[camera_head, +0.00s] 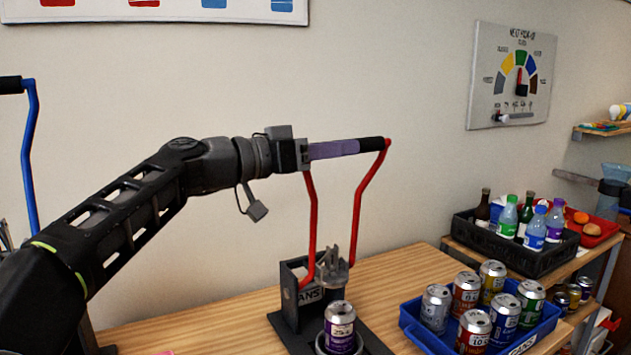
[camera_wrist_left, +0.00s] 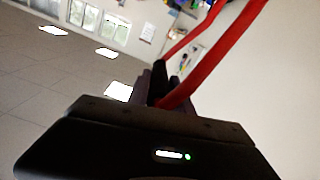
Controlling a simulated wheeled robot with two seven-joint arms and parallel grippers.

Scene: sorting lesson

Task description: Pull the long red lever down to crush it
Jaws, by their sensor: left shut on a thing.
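The long red lever (camera_head: 356,215) rises from a dark can crusher (camera_head: 293,292). Its two red rods run up to a black crossbar handle (camera_head: 371,144), which is high. My left gripper (camera_head: 345,148) is shut on this handle, its purple fingers lying along the bar and covering part of it. In the left wrist view, the red rods (camera_wrist_left: 220,50) run close past the fingers. A purple can (camera_head: 340,326) stands upright at the front of the crusher, below the grey press head (camera_head: 331,278). My right gripper is not in view.
A blue crate (camera_head: 413,330) of several cans stands right of the crusher. Beyond it are a black crate (camera_head: 487,247) of bottles and a red tray (camera_head: 604,235). A blue lever (camera_head: 30,150) stands at the far left. Bare wood (camera_head: 395,270) lies behind the crusher.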

